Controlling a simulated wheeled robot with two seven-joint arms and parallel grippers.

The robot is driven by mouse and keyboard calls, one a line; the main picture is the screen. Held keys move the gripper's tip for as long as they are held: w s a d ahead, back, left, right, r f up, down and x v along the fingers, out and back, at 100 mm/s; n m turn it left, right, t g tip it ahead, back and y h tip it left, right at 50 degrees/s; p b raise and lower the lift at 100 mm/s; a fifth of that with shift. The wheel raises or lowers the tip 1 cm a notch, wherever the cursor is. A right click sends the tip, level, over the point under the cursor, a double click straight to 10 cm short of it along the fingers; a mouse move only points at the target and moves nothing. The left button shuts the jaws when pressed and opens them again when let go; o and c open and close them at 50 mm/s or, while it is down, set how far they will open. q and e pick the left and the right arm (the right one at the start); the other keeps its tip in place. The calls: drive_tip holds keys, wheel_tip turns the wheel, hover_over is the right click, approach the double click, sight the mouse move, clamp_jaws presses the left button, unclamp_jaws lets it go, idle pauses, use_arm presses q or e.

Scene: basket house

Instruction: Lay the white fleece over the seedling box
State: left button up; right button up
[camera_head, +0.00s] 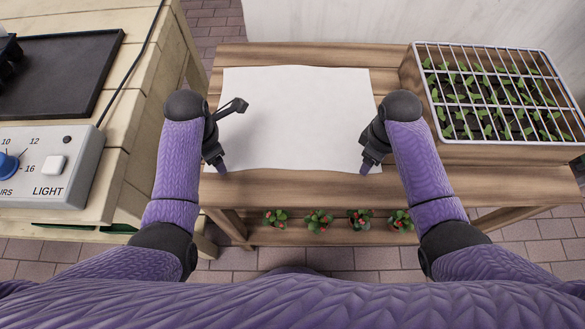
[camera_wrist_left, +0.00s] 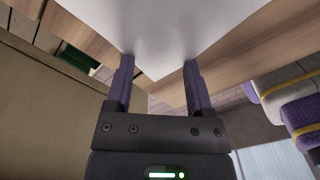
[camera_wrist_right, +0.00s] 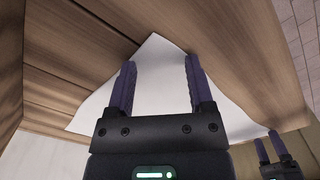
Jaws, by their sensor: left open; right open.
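The white fleece (camera_head: 300,110) lies flat on the wooden bench, left of the seedling box. The seedling box (camera_head: 406,82) is wooden, with rows of green seedlings under a white wire grid (camera_head: 490,60). My left gripper (camera_head: 220,168) is open at the fleece's near left corner; the left wrist view shows its fingers (camera_wrist_left: 158,75) at the fleece edge. My right gripper (camera_head: 368,165) is open at the near right corner; in the right wrist view its fingers (camera_wrist_right: 160,75) straddle a fleece corner. I cannot tell whether the fingers touch the cloth.
The wooden bench (camera_head: 300,188) has a lower shelf with several small red-fruited plants (camera_head: 318,222). At left, a pale table holds a control box (camera_head: 45,165) with a blue knob and a black tray (camera_head: 65,75). A white wall stands behind.

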use_arm(q)
drive_tip(key=shift+f, duration=0.2)
drive_tip(key=shift+c, duration=0.2)
use_arm(e)
drive_tip(key=shift+f, duration=0.2)
drive_tip(key=shift+c, duration=0.2)
use_arm(q)
drive_tip(key=shift+s, duration=0.1)
clamp_jaws()
use_arm(e)
drive_tip(key=shift+s, duration=0.15)
clamp_jaws()
